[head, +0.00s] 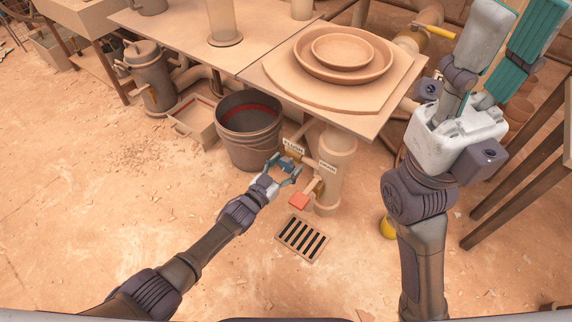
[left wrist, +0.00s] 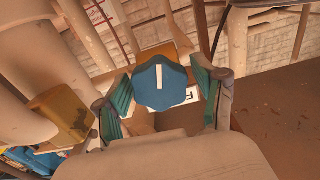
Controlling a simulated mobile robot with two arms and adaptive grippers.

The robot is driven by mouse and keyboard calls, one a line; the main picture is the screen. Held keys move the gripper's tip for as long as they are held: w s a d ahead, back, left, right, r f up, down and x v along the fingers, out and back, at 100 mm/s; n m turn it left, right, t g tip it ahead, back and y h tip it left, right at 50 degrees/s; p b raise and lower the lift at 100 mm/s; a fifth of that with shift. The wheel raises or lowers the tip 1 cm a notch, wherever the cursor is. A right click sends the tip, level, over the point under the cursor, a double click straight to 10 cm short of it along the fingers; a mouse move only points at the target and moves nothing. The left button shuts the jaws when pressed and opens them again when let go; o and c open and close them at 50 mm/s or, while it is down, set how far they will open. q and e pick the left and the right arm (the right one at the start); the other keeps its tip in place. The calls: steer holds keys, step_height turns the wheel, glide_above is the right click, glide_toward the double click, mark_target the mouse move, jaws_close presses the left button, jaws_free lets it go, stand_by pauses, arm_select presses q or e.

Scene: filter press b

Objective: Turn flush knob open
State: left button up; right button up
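The flush knob is a blue, many-sided knob (left wrist: 160,82) with a white upright mark, in the middle of the left wrist view. My left gripper (left wrist: 163,98) is open, with one teal finger on each side of the knob. Narrow gaps seem to show between fingers and knob; contact is unclear. In the head view my left gripper (head: 283,168) is at the pipework just below the FLUSH label (head: 293,146), and the knob is hard to make out there. My right gripper (head: 512,42) is raised at the upper right, fingers apart and empty.
A red handle (head: 299,201) and a second label (head: 328,167) are right of the left gripper, by an upright pipe. A dark bucket (head: 249,128) stands close behind. A table (head: 395,98) with round trays overhangs. A floor grate (head: 302,239) lies in front.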

stand_by(0.3)
arm_select(q)
steer(key=v, duration=1.2)
